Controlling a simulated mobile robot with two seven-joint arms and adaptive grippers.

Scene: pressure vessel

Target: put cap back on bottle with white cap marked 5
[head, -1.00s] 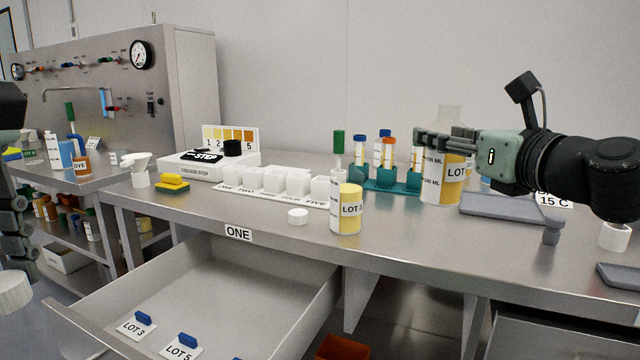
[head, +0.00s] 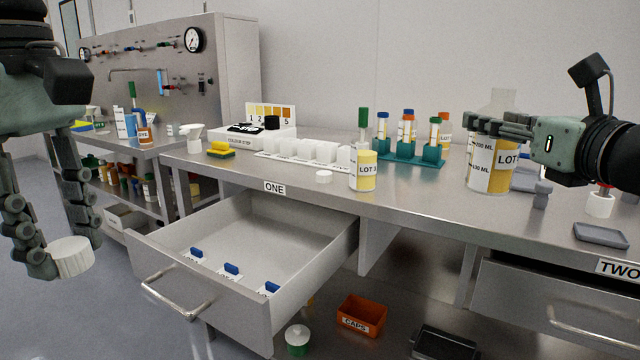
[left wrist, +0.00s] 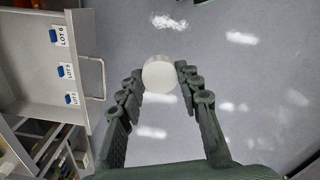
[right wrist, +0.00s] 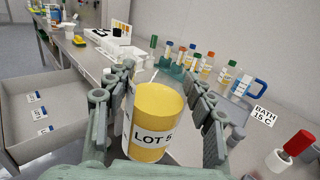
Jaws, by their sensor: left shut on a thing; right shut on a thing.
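My left gripper (head: 60,255) is shut on a plain white round cap (head: 72,258), held in the air left of the open drawer. The cap also shows between the fingertips in the left wrist view (left wrist: 159,74); no number is readable on it. My right gripper (head: 487,122) is shut on a large clear bottle (head: 490,168) with yellow contents, upright over the right part of the bench. Its label reads LOT 5 in the right wrist view (right wrist: 152,137). A pale clear neck rises above the fingers in the head view, with no cap visible on it.
A smaller LOT 3 bottle (head: 362,172) stands on the bench beside another white cap (head: 324,176). A teal rack (head: 415,158) with tubes stands behind. The open drawer (head: 275,225) juts out, with an orange CAPS bin (head: 361,316) below right.

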